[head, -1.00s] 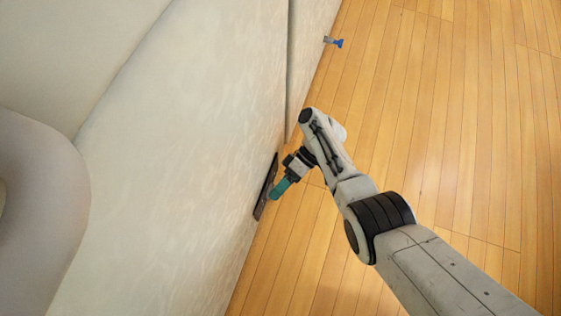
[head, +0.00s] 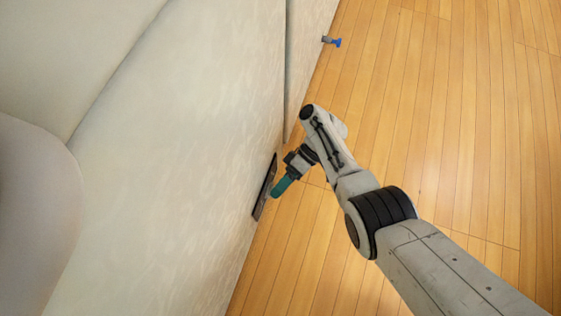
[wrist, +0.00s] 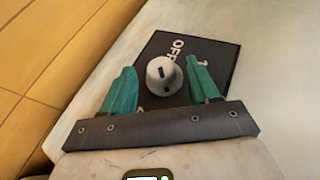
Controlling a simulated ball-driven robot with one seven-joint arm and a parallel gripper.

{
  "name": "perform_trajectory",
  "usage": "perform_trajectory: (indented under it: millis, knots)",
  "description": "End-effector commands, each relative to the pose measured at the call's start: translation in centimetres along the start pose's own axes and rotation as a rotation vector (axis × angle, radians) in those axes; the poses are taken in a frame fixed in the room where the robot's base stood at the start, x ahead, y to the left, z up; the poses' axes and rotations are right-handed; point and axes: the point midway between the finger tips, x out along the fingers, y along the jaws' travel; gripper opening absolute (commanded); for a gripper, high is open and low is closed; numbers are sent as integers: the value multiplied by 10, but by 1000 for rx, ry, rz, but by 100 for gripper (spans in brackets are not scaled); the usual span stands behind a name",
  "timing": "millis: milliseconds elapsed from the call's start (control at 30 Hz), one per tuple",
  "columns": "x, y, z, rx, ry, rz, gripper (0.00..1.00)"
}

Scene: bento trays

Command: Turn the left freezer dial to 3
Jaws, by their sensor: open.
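A white round dial (wrist: 164,75) with a dark slot mark sits on a black panel (wrist: 217,65) in the wrist view. "OFF" is printed above the dial and a "1" to its upper right; another mark below is partly hidden. The black panel also shows edge-on in the head view (head: 265,187), low on the pale freezer front (head: 190,140). My gripper (wrist: 165,85) is open, its teal fingers either side of the dial, with gaps visible. In the head view my gripper (head: 281,188) is beside the panel. Whether the fingers reach around the dial's depth I cannot tell.
A small blue-ended fitting (head: 331,41) sticks out from the pale front farther back, over the floor. The wooden floor (head: 450,130) to the right is clear. A dark vertical seam (head: 289,70) divides the pale front.

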Motion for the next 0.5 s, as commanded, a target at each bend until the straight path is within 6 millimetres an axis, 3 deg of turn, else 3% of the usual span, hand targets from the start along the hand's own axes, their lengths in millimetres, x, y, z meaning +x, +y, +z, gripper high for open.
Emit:
perform_trajectory:
  millis: [367, 500]
  knots:
    - [-79, 1, 0, 2, 4, 4, 60]
    - [-88, 0, -1, -3, -1, 2, 60]
